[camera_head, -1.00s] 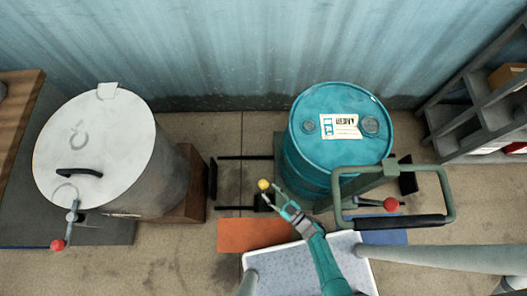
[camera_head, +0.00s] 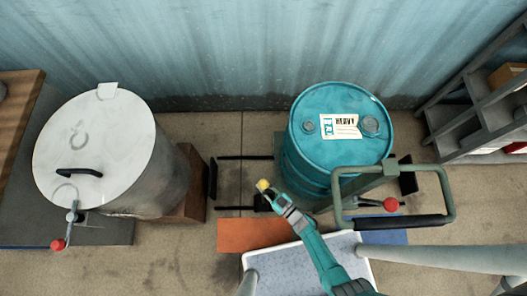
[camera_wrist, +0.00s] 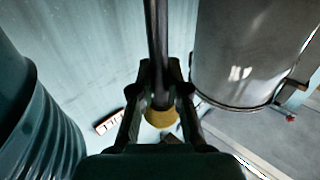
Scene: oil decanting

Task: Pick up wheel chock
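The wheel chock is a small black block (camera_head: 262,203) on the floor by the left side of the blue drum. A dark upright handle with a yellow knob (camera_head: 263,185) seems to belong to it. My gripper (camera_head: 270,193) is at the handle, just below the knob in the head view. In the wrist view the dark rod (camera_wrist: 158,45) with its yellow end (camera_wrist: 160,118) lies between my two fingers, which close in tightly on both sides. The exact contact is dark and hard to see, and the block is not clear there.
The blue drum (camera_head: 340,155) stands on a green trolley with a handle (camera_head: 452,190). A large grey tank (camera_head: 90,150) is at the left. Orange (camera_head: 245,235) and blue mats lie on the floor. Shelves (camera_head: 480,110) stand at the right.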

